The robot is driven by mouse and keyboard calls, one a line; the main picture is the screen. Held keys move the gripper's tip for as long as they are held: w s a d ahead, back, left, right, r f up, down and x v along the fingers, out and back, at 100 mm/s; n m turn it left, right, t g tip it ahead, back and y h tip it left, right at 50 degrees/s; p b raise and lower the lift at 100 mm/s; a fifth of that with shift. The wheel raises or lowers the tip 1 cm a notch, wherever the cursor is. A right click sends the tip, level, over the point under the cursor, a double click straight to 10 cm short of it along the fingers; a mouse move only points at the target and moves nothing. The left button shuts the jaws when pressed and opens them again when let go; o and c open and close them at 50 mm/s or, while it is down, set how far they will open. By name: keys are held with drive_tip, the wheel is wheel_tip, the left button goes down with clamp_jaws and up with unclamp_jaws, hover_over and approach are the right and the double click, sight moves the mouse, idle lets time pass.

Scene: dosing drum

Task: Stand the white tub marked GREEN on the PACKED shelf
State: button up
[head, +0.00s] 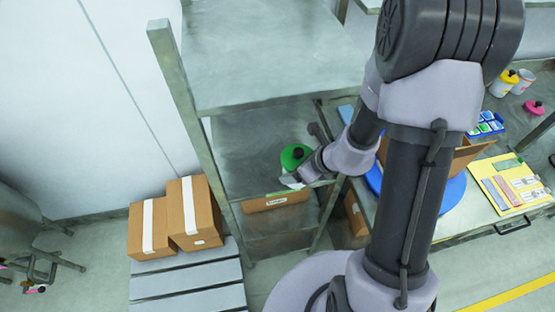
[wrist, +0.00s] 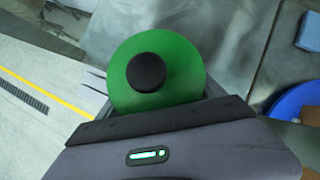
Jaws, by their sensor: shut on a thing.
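A round green lid with a black knob (head: 296,156) tops the thing in my gripper. It shows large in the wrist view (wrist: 160,75), just beyond the jaws. Its body is mostly hidden, and I cannot read any marking on it. My gripper (head: 298,178) is shut on this tub, by the front of a grey metal rack. The tub is over or in front of the rack's middle shelf (head: 240,165), below the top shelf. I cannot tell whether it touches the shelf. No PACKED sign is readable.
The top shelf (head: 270,55) overhangs the middle one. A rack post (head: 180,90) stands at left. Cardboard boxes (head: 195,212) sit on a slatted pallet (head: 187,275). At right, a bench holds a yellow board (head: 505,185) and small tubs (head: 503,82). The middle shelf's left part looks clear.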

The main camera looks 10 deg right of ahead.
drive_tip(key=w+a, duration=0.1)
drive_tip(key=w, duration=0.1)
drive_tip(key=w+a, duration=0.1)
drive_tip(key=w, duration=0.1)
drive_tip(key=w+a+p, duration=0.1)
drive_tip(key=a, duration=0.1)
drive_tip(key=shift+w+a+r, duration=0.1)
drive_tip(key=shift+w+r, duration=0.1)
drive_tip(key=shift+w, duration=0.2)
drive_tip(key=f, duration=0.1)
drive_tip(key=f+b, duration=0.1)
drive_tip(key=f, duration=0.2)
drive_tip(key=shift+w+b, duration=0.25)
drive_tip(key=shift+b, duration=0.05)
drive_tip(key=shift+r, duration=0.1)
